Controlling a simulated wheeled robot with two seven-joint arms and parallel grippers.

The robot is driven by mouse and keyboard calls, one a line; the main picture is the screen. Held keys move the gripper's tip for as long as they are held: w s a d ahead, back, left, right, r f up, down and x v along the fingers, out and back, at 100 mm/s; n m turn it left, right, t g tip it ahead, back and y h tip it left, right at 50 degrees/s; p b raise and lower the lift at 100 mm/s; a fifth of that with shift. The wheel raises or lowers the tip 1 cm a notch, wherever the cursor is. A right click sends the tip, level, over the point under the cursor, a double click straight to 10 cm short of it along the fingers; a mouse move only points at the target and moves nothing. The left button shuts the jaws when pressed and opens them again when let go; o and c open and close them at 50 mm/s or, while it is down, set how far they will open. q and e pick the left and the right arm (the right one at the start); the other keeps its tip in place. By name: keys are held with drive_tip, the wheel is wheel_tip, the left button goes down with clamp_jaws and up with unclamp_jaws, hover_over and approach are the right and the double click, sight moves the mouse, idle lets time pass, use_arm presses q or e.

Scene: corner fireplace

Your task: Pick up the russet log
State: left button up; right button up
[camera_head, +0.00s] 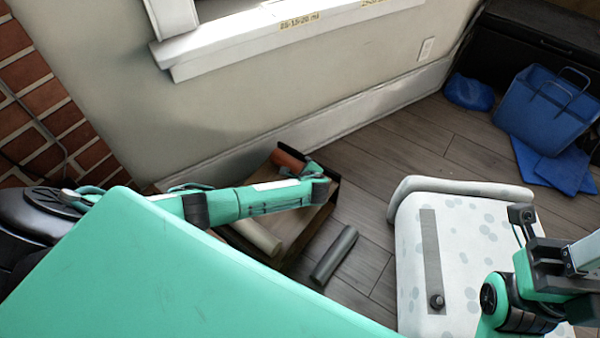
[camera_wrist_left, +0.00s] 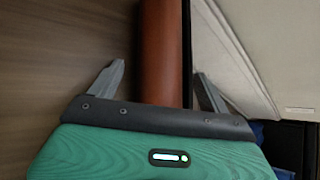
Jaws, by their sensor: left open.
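The russet log (camera_head: 287,158) is a smooth red-brown cylinder in the open box at the foot of the wall, in the head view. My left arm reaches over the box and partly hides the log. My left gripper (camera_head: 314,168) is at the log's near right end. In the left wrist view the log (camera_wrist_left: 161,50) stands between the two spread fingers of the open gripper (camera_wrist_left: 159,72), with a gap on each side. The log's lower part is hidden behind the gripper body. My right arm shows at the lower right, but its gripper does not show.
A pale log (camera_head: 256,237) lies at the near side of the brown box (camera_head: 322,212). A grey log (camera_head: 334,254) lies on the floor beside it. A white spotted padded seat (camera_head: 470,225) stands at right. Blue bag (camera_head: 545,110) is far right.

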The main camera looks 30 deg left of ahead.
use_arm(q)
drive_tip(key=shift+c, duration=0.2)
drive_tip(key=c, duration=1.3)
drive_tip(key=shift+r, duration=0.15)
drive_tip(key=shift+c, duration=0.2)
